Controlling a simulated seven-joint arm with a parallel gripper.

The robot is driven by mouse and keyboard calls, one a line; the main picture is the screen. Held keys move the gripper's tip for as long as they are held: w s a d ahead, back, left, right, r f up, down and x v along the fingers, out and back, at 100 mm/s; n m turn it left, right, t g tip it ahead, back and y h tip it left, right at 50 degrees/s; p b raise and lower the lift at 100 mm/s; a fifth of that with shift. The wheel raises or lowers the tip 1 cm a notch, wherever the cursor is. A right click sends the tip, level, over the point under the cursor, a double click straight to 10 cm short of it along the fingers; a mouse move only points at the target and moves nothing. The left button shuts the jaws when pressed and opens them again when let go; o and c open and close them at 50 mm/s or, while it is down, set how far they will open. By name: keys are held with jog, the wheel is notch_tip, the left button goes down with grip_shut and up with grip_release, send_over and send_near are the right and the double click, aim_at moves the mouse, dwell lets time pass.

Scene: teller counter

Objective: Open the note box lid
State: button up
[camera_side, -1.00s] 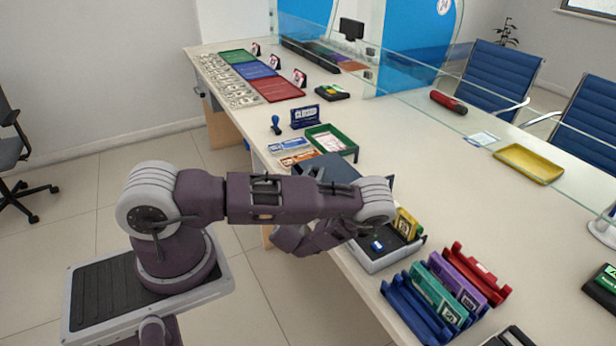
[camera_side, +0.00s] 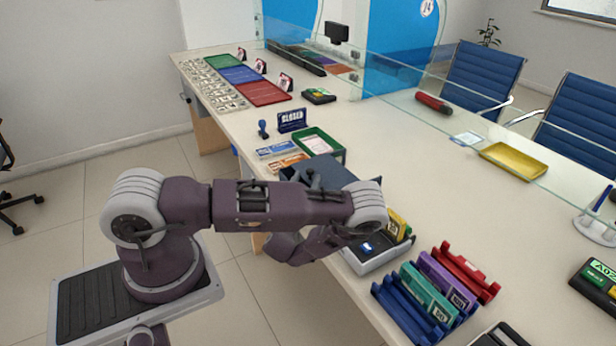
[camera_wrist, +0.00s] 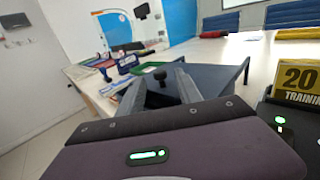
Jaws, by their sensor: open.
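The note box (camera_side: 373,264) is a light grey tray with a dark inside, near the counter's front edge. Its dark blue-grey lid (camera_side: 338,172) is swung away from the tray and leans back beyond my forearm, which hides its lower part. The lid also shows in the wrist view (camera_wrist: 222,80). A yellow "20" note bundle (camera_side: 397,226) shows in the uncovered tray. My gripper (camera_wrist: 160,82) is open, with its two grey fingers at the lid's face and a dark knob (camera_wrist: 161,74) between them. I cannot tell whether they touch it.
Blue, teal, purple and red note holders (camera_side: 437,288) stand right of the box. A green tray (camera_side: 325,143), a "CLOSED" sign (camera_side: 291,120) and a stamp (camera_side: 263,129) lie beyond the lid. The counter's middle (camera_side: 440,190) is clear.

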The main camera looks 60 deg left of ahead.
jog(key=v, duration=0.4)
jog(key=shift+s+d, duration=0.25)
jog(key=shift+o, duration=0.2)
jog(key=s+a+r+n+g+y, duration=0.6)
jog(key=n+g, duration=0.1)
jog(key=n, duration=0.4)
jog(key=shift+g+y, duration=0.3)
jog(key=shift+y, duration=0.1)
jog(key=s+a+r+n+g, duration=0.1)
jog(key=s+a+n+g, duration=0.1)
jog(key=s+n+g, duration=0.65)
jog(key=r+n+t+h, duration=0.25)
jog(key=n+h, duration=1.75)
jog(key=n, duration=1.5)
send_over(310, 170)
jog(key=shift+a+f+m+t, duration=0.1)
jog(key=shift+f+m+t, duration=0.2)
jog(key=shift+t, duration=0.1)
notch_tip(310, 170, down, 6)
jog(key=shift+f, duration=0.4)
grip_shut()
